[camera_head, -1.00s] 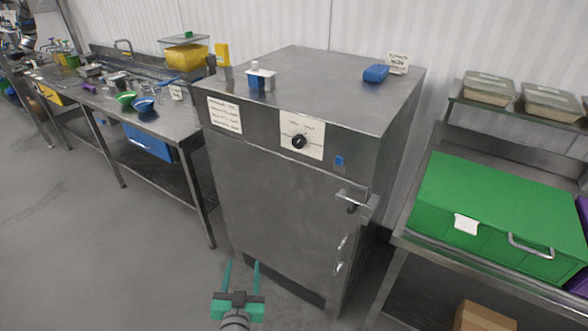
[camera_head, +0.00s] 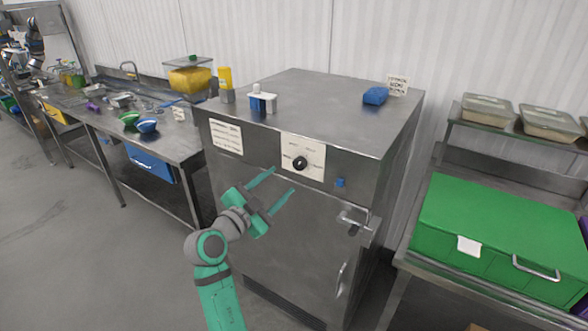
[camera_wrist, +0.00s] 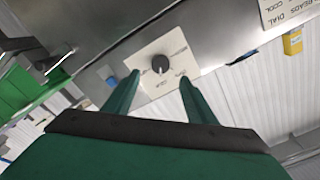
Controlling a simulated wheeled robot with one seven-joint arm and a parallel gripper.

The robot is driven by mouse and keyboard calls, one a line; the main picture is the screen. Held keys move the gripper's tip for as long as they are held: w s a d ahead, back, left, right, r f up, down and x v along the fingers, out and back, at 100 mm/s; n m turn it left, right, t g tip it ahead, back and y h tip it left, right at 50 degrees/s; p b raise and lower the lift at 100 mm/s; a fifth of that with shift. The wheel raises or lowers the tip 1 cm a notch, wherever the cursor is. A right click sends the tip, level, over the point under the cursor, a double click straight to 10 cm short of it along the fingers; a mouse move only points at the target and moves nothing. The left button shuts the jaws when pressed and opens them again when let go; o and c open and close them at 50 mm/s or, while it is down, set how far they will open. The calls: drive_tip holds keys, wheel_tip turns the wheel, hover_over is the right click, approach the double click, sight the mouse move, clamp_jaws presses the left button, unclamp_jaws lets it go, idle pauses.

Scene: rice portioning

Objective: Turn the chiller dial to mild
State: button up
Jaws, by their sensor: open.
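The chiller (camera_head: 275,225) is a tall grey steel cabinet with a black round dial (camera_head: 300,163) on a white plate (camera_head: 314,172) at its upper front. The dial also shows in the wrist view (camera_wrist: 160,64), upside down on its plate, with its lettering too small to read. My gripper (camera_head: 284,181) is open and empty, its two green fingers pointing up toward the dial from the lower left. In the wrist view the fingers (camera_wrist: 160,82) lie either side of the dial's line, apart from it. The dial's exact setting is unclear.
A written label (camera_head: 226,137) is left of the dial and a blue button (camera_head: 340,183) right of it. A green box (camera_head: 500,225) stands on the right shelf. A blue block (camera_head: 375,96) lies on the chiller top.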

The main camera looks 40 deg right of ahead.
sight(297, 166)
drive_tip(key=x, duration=0.9)
drive_tip(key=shift+w+d, duration=0.2)
drive_tip(key=shift+d, duration=0.1)
drive_tip(key=c, duration=1)
drive_tip(key=shift+w, duration=0.1)
drive_tip(key=shift+c, duration=0.2)
